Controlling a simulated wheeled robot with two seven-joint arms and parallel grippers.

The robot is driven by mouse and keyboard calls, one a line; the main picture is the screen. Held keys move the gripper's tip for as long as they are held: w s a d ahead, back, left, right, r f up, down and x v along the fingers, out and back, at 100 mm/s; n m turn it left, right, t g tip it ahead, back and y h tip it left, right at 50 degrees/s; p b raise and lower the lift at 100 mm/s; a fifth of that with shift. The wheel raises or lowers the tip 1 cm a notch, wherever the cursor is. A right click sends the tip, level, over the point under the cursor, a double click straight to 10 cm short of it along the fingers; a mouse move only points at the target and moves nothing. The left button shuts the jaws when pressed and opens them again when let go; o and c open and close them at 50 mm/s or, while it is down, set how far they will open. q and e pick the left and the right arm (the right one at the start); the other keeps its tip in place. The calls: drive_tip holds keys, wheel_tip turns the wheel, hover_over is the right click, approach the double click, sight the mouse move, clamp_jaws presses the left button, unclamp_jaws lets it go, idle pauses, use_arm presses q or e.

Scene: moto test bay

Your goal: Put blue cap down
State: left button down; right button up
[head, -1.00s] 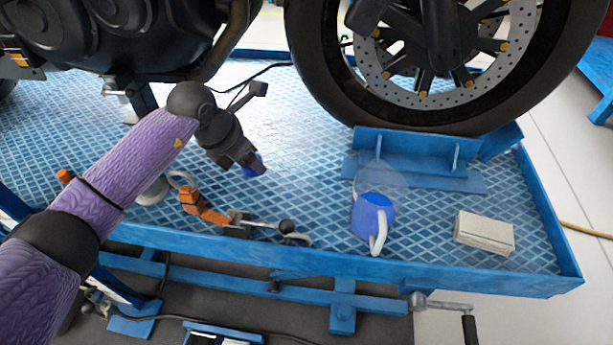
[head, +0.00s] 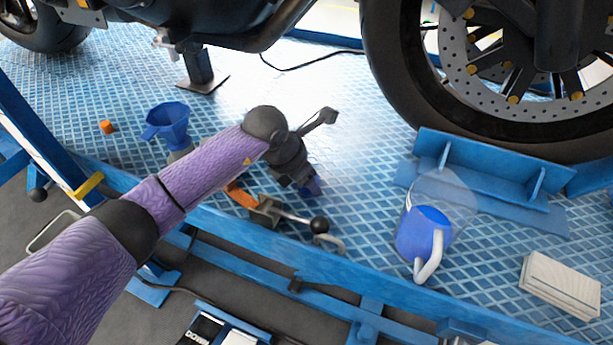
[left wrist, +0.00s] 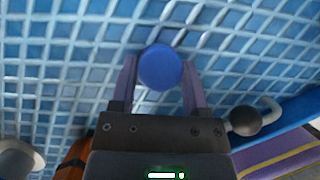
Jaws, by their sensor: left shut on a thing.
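The blue cap (left wrist: 160,67) is a small round blue piece between the two purple fingers of my left gripper (left wrist: 160,82) in the left wrist view. The fingers are shut on it. In the head view the cap (head: 314,187) shows partly at the tip of my left gripper (head: 308,184), low over the blue lift platform (head: 345,160). I cannot tell whether the cap touches the platform. My right gripper is not in view.
A clamp with a black ball knob (head: 319,225) sits just in front of the gripper. A blue jug (head: 424,235) and a pale box (head: 560,284) stand to the right. A blue funnel (head: 170,125) and an orange cap (head: 106,127) are at left.

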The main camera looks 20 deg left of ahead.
use_arm(q)
drive_tip(key=shift+c, duration=0.4)
unclamp_jaws()
drive_tip(key=p+v, duration=0.2)
drive_tip(key=v, duration=0.1)
drive_tip(key=p+v, duration=0.1)
drive_tip(key=shift+w+r, duration=0.25)
drive_tip(key=shift+r, duration=0.1)
drive_tip(key=p+v, duration=0.4)
drive_tip(key=v, duration=0.3)
drive_tip(key=shift+s+r+p, duration=0.2)
drive_tip(key=shift+s+p, duration=0.15)
drive_tip(key=shift+s, duration=0.05)
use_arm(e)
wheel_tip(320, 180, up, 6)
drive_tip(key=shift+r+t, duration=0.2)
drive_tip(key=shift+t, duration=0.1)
use_arm(q)
drive_tip(key=shift+a, duration=0.15)
